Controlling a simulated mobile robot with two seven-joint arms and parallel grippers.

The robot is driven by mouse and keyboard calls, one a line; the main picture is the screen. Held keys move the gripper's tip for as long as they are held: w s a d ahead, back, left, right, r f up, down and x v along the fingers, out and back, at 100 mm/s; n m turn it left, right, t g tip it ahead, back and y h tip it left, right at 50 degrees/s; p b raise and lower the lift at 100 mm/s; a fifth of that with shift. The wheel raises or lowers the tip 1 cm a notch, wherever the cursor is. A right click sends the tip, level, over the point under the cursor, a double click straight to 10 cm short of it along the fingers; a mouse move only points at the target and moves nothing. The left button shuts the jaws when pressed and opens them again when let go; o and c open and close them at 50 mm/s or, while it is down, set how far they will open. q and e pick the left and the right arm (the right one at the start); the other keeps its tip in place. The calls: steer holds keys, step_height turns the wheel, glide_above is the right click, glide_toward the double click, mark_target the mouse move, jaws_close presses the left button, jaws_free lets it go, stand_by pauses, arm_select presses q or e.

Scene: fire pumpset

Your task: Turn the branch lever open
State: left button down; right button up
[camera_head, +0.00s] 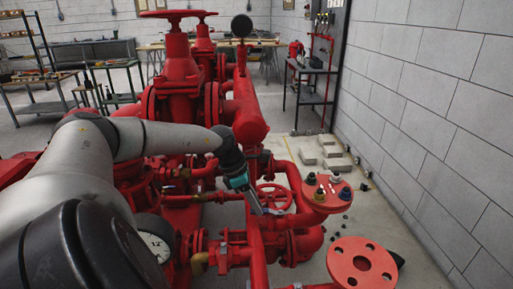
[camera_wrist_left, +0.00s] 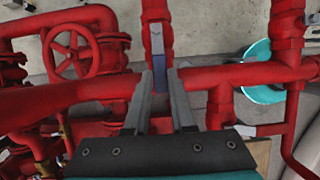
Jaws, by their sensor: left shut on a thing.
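The branch lever, a narrow grey and blue handle, shows between my finger tips in the left wrist view (camera_wrist_left: 156,42). It lies along a red vertical pipe. My left gripper (camera_wrist_left: 160,78) is shut on the lever. In the head view the left gripper (camera_head: 259,209) reaches down among the red pipes, left of a red flange with several bolts on it (camera_head: 325,192). The lever is too small and covered there to make out clearly. My right gripper is not in view.
A red handwheel (camera_head: 273,197) stands close beside the gripper, and it also shows in the left wrist view (camera_wrist_left: 73,53). A teal bowl-like object (camera_wrist_left: 263,75) lies below the pipes. A round gauge (camera_head: 155,246) is near my arm.

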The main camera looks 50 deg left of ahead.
arm_select(q)
steer(key=shift+a, duration=0.1)
steer(key=c, duration=0.7)
jaws_free()
steer(key=shift+c, duration=0.2)
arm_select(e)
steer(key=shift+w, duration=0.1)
arm_select(q)
steer(key=p+v, duration=0.3)
steer(key=v, duration=1.2)
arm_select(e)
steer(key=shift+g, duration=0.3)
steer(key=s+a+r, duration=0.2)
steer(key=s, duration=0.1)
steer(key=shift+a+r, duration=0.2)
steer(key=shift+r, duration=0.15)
arm_select(q)
steer(key=shift+r, duration=0.15)
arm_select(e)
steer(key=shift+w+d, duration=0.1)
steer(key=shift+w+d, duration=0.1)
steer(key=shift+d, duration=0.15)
